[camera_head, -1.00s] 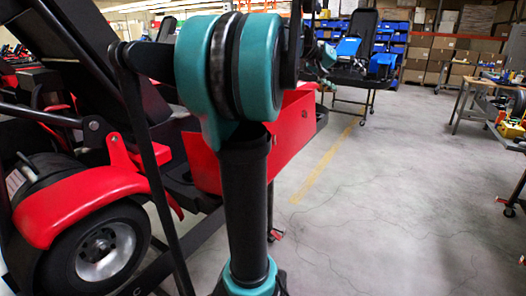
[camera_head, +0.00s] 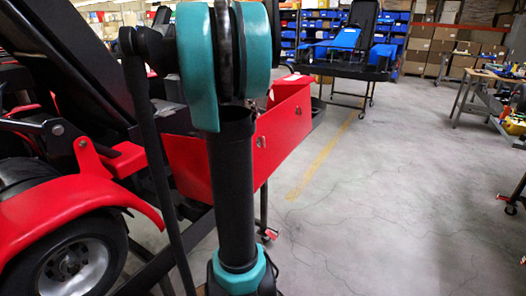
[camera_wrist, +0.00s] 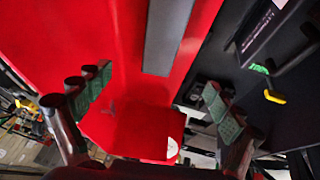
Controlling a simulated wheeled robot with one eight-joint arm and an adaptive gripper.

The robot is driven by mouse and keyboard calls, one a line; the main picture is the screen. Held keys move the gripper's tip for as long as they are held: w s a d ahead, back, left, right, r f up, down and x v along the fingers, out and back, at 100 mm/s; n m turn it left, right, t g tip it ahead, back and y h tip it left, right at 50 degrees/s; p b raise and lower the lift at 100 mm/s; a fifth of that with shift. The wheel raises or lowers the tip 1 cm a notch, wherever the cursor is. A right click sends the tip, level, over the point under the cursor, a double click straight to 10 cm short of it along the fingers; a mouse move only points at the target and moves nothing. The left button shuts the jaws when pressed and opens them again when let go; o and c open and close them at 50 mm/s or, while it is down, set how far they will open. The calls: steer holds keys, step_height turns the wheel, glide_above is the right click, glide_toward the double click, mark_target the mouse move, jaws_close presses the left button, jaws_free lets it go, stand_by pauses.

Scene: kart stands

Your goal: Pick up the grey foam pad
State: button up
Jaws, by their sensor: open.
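A flat grey strip, which looks like the grey foam pad (camera_wrist: 168,36), lies on a red kart surface (camera_wrist: 110,40) at the top of the wrist view. My gripper (camera_wrist: 158,98) is open, with its two green-padded fingers spread left and right and nothing between them touching. The strip is ahead of the fingertips, between their lines and apart from them. In the head view my own arm hides the gripper, and I cannot make out the pad there.
A red kart (camera_head: 285,130) with a black wheel (camera_head: 75,265) fills the left of the head view. A blue kart on a stand (camera_head: 345,50) is farther back. A workbench (camera_head: 490,85) stands at right. Grey floor between is clear.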

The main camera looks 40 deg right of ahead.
steer(key=x, duration=1.1)
steer(key=shift+w+d+f, duration=0.1)
steer(key=shift+w+f, duration=0.15)
steer(key=shift+f, duration=0.1)
steer(key=shift+x, duration=3.05)
steer(key=shift+s, duration=0.1)
steer(key=c, duration=1.1)
steer(key=shift+r, duration=0.1)
steer(key=shift+c, duration=0.2)
